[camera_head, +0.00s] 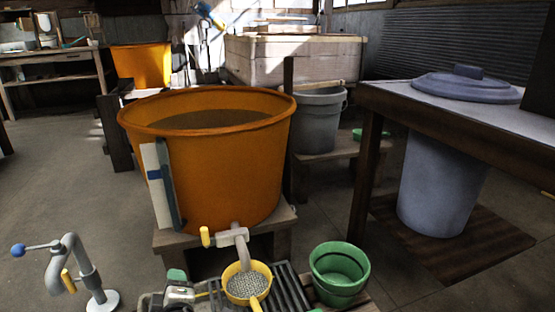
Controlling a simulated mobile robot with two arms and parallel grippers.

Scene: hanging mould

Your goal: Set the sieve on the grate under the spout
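The yellow sieve (262,273), a round rim with a grey mesh, is at the bottom centre over the dark slatted grate (286,290). Its yellow handle points toward the bottom edge. It lies below the grey spout (243,256) of the large orange tub (225,175); I cannot tell whether it rests fully on the slats. A grey and white mechanism left of the sieve may be my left gripper (180,295); its fingers are unclear, and a thin yellow piece lies between it and the sieve. My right gripper is not in view.
A green bucket (339,279) stands right of the grate. A bent grey pipe stand (85,270) with a blue knob is at the lower left. A table (480,125) with a blue-grey lid (466,86) stands right. The floor between tub and table is partly clear.

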